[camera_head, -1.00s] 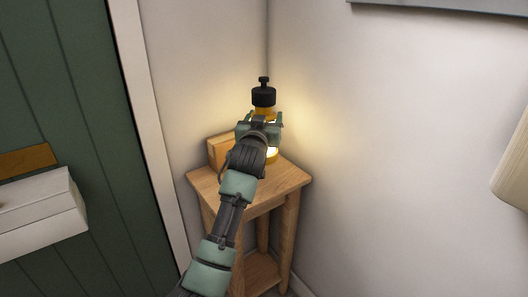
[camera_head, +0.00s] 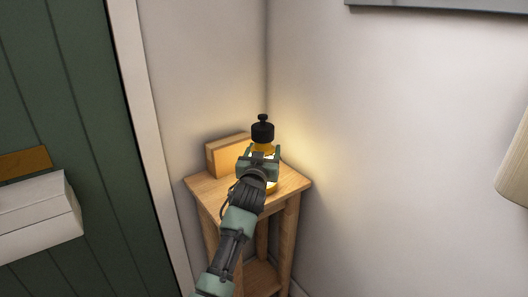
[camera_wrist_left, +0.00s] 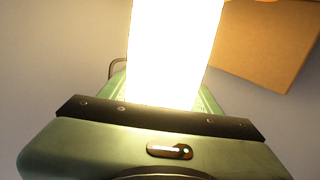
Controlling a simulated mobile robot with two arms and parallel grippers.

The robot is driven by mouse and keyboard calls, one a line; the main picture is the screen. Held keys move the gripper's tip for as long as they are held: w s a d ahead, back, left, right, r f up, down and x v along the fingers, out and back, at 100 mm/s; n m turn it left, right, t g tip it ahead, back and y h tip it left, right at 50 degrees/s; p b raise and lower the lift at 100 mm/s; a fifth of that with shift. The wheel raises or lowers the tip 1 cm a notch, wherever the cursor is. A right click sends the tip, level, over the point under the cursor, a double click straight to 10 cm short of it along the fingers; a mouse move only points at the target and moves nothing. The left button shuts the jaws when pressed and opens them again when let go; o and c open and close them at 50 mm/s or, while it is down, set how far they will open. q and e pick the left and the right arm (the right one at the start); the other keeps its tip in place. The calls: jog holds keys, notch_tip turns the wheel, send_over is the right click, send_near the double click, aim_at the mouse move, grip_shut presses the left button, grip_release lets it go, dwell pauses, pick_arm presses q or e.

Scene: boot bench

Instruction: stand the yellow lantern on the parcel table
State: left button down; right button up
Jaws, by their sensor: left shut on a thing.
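The yellow lantern (camera_head: 263,147) has a black cap and a glowing body and is upright in the head view. My left gripper (camera_head: 260,160) is shut around its middle and hides much of it. The lantern is over the top of the small wooden parcel table (camera_head: 292,184) in the corner. Whether its base touches the tabletop is hard to tell, as my gripper and wrist cover most of it. In the left wrist view the lantern's bright white body (camera_wrist_left: 175,50) stands between the fingers. My right gripper is not in view.
A brown cardboard parcel (camera_head: 222,158) sits on the table just left of the lantern, and shows in the left wrist view (camera_wrist_left: 265,45). White walls meet behind the table. A green door with a white box (camera_head: 35,215) is at the left.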

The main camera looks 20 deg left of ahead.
pick_arm(q)
jog(key=shift+r, duration=0.15)
jog(key=shift+c, duration=1.8)
grip_release()
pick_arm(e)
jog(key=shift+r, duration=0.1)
pick_arm(q)
jog(key=shift+s, duration=0.15)
jog(key=shift+s, duration=0.35)
jog(key=s+d+p, duration=0.1)
jog(key=s, duration=1)
jog(key=shift+d+p, duration=0.2)
jog(key=shift+p, duration=0.15)
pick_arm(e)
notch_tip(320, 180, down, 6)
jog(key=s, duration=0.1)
